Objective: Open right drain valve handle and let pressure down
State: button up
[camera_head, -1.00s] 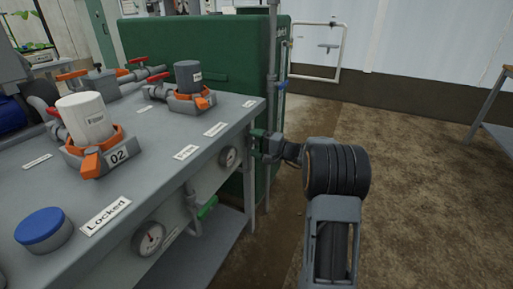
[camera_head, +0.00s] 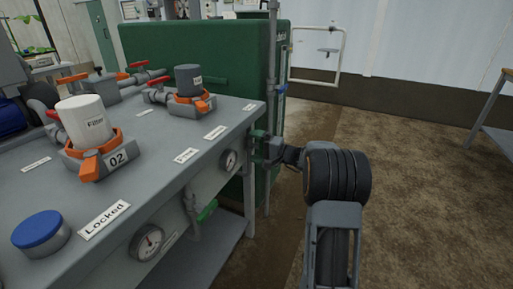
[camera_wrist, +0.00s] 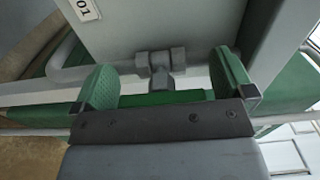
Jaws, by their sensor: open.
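My gripper (camera_head: 263,147) is at the right end of the grey skid bench, by its front right corner leg. In the wrist view its two green-padded fingers (camera_wrist: 165,80) are wide apart. Between them is the right drain valve's grey pipe fitting (camera_wrist: 160,62), with a green bar that looks like the valve handle (camera_wrist: 165,97) in front of it. The dark gripper plate hides the bar's lower edge. I cannot tell whether the pads touch it. In the head view my gripper hides this valve. The left drain valve's green handle (camera_head: 207,210) hangs on a pipe under the bench front.
Two gauges (camera_head: 147,242) (camera_head: 229,160) sit on the bench front. White filter 02 (camera_head: 86,118) and a dark filter (camera_head: 188,80) stand on top. A green cabinet (camera_head: 215,55) stands behind. Floor at right is clear.

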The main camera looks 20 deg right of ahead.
jog(key=p+v, duration=0.4)
jog(key=v, duration=0.9)
jog(key=shift+s+d, duration=0.2)
jog(key=shift+d, duration=0.15)
jog(key=s+a+r+n+g+h+p, duration=0.25)
jog(key=s+a+r+g+p, duration=0.25)
jog(key=a+r+p, duration=0.45)
jog(key=s+a+r+n+g+h+p, duration=0.1)
jog(key=s+a+r+n+g+p, duration=0.2)
jog(key=s+a+r+g+p, duration=0.5)
jog(key=s+a+r+n+t+h+p, duration=0.1)
jog(key=s+r+n+h+p, duration=0.1)
jog(key=r+p, duration=0.7)
jog(key=s+a+r+n+t+h+p, duration=0.1)
jog(key=s+r+h+p, duration=0.4)
jog(key=r+p, duration=0.5)
jog(key=shift+s+a+r+n+t+h+p, duration=0.25)
jog(key=shift+a+n+t+h+p, duration=0.15)
jog(key=shift+t+h+p, duration=0.5)
